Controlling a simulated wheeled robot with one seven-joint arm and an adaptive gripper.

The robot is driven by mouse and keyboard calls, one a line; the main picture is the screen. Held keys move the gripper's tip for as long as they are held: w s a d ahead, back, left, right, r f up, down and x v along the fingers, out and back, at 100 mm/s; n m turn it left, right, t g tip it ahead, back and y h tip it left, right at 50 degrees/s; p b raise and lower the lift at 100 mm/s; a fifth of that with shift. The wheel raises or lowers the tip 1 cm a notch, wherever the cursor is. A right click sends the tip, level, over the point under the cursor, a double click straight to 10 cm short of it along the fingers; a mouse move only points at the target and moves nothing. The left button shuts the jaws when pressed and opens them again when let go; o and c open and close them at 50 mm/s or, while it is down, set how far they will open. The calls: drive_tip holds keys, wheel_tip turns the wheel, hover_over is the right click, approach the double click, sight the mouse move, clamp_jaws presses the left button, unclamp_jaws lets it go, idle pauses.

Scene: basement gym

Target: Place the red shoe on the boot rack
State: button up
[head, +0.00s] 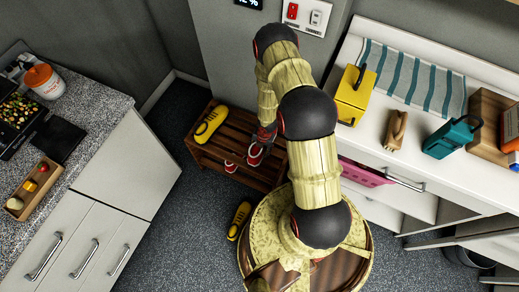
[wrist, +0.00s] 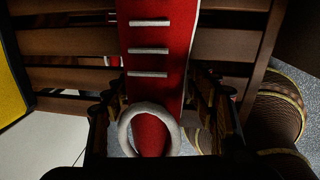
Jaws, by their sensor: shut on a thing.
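My gripper (head: 264,138) is shut on a red shoe (head: 254,153) with white trim. In the wrist view the red shoe (wrist: 157,50) lies between my fingers (wrist: 158,100), its white lace bars and pale round collar showing. The shoe is over the slatted top of the brown wooden boot rack (head: 222,150); the rack's slats (wrist: 70,42) show on both sides of it. I cannot tell whether its sole touches the slats. Another red-and-white shoe (head: 231,167) shows low at the rack's front, apparently on a lower level. My arm hides the rack's right end.
A yellow shoe (head: 210,124) lies on the rack's left part. Another yellow shoe (head: 239,219) is on the floor in front. A granite-topped cabinet (head: 128,165) stands left. A white counter (head: 372,140) with a yellow box, a brush and a teal item is right, with open drawers.

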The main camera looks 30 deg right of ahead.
drive_tip(key=o, duration=1.4)
drive_tip(key=shift+c, duration=0.2)
